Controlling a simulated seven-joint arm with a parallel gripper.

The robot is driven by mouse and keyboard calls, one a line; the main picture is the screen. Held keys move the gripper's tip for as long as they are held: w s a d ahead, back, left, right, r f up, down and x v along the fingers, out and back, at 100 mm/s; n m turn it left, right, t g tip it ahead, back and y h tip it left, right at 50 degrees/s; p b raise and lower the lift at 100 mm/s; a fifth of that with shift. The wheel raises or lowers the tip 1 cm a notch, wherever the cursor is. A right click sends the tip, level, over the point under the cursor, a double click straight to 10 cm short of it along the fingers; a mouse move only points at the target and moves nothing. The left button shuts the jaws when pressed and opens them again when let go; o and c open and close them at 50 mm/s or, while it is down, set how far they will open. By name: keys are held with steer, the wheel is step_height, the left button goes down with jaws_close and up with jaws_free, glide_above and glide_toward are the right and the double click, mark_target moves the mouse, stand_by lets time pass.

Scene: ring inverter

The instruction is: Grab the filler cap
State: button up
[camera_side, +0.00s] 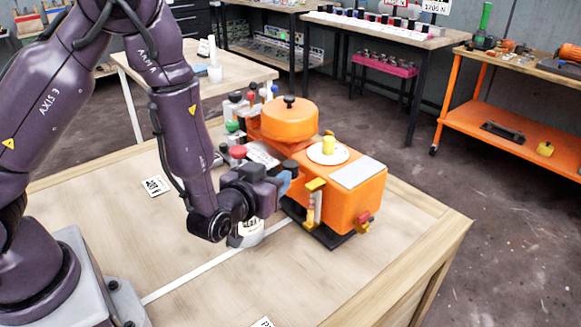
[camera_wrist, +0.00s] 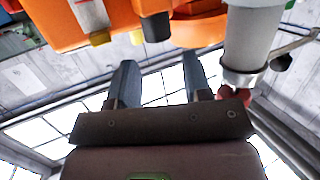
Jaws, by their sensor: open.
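The orange machine (camera_side: 345,200) stands on the wooden table. A yellow knob (camera_side: 328,146) on a white disc, a black cap (camera_side: 290,164) and a round orange lid (camera_side: 290,122) with a black knob are on it; I cannot tell for sure which is the filler cap. My gripper (camera_side: 286,180) is at the machine's near left side, pointing right, level with its upper part. In the wrist view its two grey fingers (camera_wrist: 160,75) are apart with nothing between them. A black cylindrical part (camera_wrist: 156,26) shows beyond them, near the orange body.
A grey cylinder (camera_wrist: 250,45) stands close to the right finger in the wrist view. Red (camera_side: 238,151) and green knobs stand left of the lid. A white container (camera_side: 246,234) is under my wrist. The table's front (camera_side: 300,285) is mostly clear.

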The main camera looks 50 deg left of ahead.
mark_target(288, 165)
steer(key=shift+x, duration=3.35)
steer(key=shift+d+f, duration=0.15)
steer(key=shift+f, duration=0.05)
steer(key=c, duration=0.6)
